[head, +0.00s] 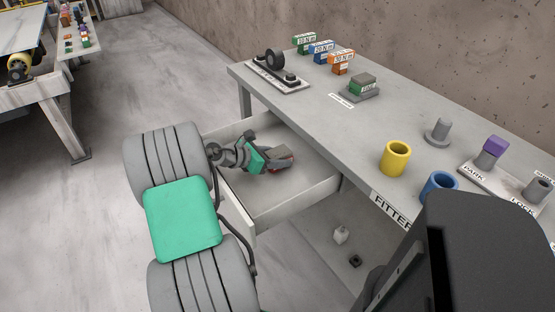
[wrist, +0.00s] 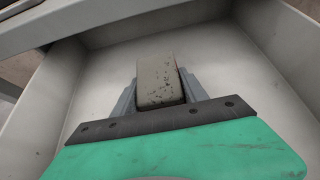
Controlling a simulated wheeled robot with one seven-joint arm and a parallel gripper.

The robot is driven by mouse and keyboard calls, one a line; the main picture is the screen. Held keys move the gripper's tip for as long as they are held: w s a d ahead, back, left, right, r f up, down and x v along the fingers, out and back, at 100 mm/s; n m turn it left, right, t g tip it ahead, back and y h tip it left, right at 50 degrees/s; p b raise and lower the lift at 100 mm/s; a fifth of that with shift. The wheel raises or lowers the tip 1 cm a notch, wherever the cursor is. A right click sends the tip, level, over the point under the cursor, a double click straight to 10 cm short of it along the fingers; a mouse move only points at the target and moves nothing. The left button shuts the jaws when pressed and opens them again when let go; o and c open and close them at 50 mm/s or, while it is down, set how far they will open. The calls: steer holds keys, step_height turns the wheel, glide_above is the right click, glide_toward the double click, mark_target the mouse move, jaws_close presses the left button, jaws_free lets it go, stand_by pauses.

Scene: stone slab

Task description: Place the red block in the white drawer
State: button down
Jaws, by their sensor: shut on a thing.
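The white drawer (head: 297,193) is pulled open beneath the bench top, and its bare floor and walls fill the wrist view (wrist: 218,58). My gripper (head: 281,161) reaches over the drawer's side and is inside its outline. It is shut on a block (head: 282,152), with one finger on each side in the wrist view (wrist: 159,90). The block's exposed face looks speckled grey-brown (wrist: 158,80); a little red shows at its edge in the head view. I cannot tell whether the block touches the drawer floor.
A small white object (head: 341,234) lies below the bench. The drawer floor around the block looks clear.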

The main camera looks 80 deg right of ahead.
mark_target(268, 156)
steer(key=c, duration=0.6)
jaws_free()
steer(key=shift+r, duration=0.1)
steer(key=p+v, duration=0.1)
steer(key=v, duration=0.6)
steer(key=shift+w+a+r, duration=0.1)
steer(key=shift+w+a, duration=0.1)
steer(key=shift+r+p, duration=0.1)
steer(key=shift+p, duration=0.25)
